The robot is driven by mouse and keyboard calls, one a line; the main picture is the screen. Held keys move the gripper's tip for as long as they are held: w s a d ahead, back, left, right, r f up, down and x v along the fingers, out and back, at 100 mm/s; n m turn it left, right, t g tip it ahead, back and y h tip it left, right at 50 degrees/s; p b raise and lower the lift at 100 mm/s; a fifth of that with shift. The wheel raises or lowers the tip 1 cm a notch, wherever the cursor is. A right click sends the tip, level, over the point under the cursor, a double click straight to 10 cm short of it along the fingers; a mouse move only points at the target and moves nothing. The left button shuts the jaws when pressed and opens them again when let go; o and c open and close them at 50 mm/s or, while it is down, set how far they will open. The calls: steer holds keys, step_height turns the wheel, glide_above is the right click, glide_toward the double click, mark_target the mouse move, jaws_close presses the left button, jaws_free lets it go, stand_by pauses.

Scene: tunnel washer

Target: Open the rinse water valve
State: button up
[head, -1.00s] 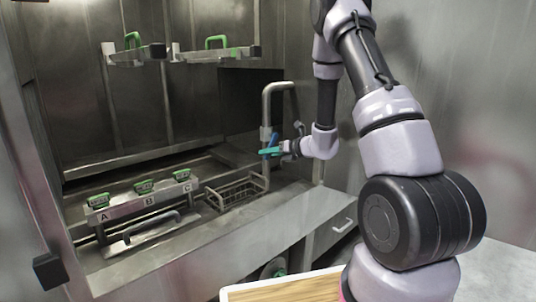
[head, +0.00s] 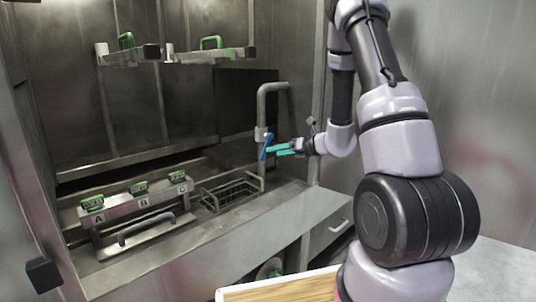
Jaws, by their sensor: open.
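The rinse water valve is a blue lever (head: 266,146) on a bent grey pipe (head: 262,108) that rises at the back right of the washer's ledge. The lever looks tilted, close to upright. My gripper (head: 272,151) has teal fingers and reaches in from the right at the lever's height. The fingers are open, and their tips are beside or overlapping the lever in the picture. I cannot tell whether they touch it.
A wire basket (head: 232,192) sits below the pipe. To its left is a rack with green-topped pieces marked A, B and C (head: 140,205), with a grey handle (head: 147,228) in front. Two shelves (head: 208,54) with green handles hang above. A wooden board (head: 285,288) lies at the front.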

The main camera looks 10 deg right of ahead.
steer(key=v, duration=0.4)
